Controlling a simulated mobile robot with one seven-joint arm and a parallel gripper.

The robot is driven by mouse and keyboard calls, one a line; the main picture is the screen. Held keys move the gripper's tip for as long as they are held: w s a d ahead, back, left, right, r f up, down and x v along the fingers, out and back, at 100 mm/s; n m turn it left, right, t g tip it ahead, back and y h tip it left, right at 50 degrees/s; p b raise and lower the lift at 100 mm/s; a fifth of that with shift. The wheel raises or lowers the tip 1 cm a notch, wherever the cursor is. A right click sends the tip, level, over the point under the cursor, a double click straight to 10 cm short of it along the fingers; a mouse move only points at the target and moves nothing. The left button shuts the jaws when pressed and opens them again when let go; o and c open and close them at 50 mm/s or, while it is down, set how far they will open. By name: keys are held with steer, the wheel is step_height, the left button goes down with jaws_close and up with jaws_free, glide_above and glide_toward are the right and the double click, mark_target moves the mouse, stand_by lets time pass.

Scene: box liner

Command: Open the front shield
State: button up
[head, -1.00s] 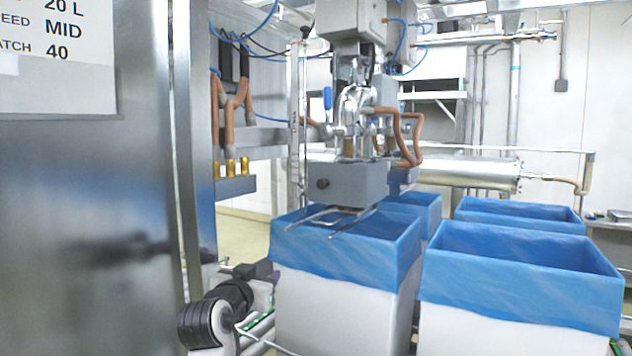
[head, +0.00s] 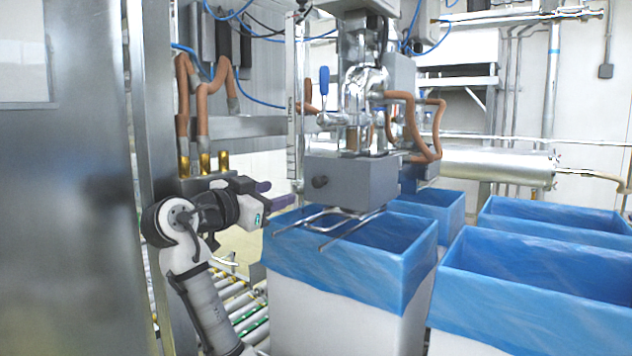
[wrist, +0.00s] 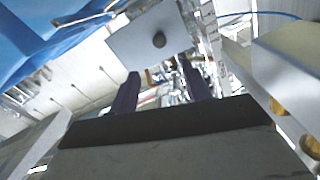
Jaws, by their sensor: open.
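The front shield appears to be the grey box-like cover (head: 352,184) under the filling head. A dark round knob (head: 320,182) sits on its left face. In the wrist view the grey panel (wrist: 140,32) is ahead, with the knob (wrist: 158,40) between and beyond my fingers. My gripper (head: 274,193) is open and empty, with purple fingers pointing right toward the cover. It is left of the knob and apart from it. The fingers also show in the wrist view (wrist: 158,68). The far sides of the cover are hidden.
A blue-lined box (head: 345,300) stands under the cover, with metal prongs (head: 335,225) above its opening. More lined boxes (head: 540,275) stand at right. Brass nozzles (head: 204,163) with orange hoses are behind my gripper. A steel panel (head: 70,200) fills the left.

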mark_target(315, 182)
steer(key=p+x, duration=0.4)
steer(key=x, duration=0.7)
steer(key=shift+w+d+r, duration=0.1)
steer(key=shift+w+d+p, duration=0.35)
steer(key=shift+w+d, duration=0.05)
steer(key=shift+w, duration=0.2)
steer(key=shift+c, duration=0.2)
jaws_close()
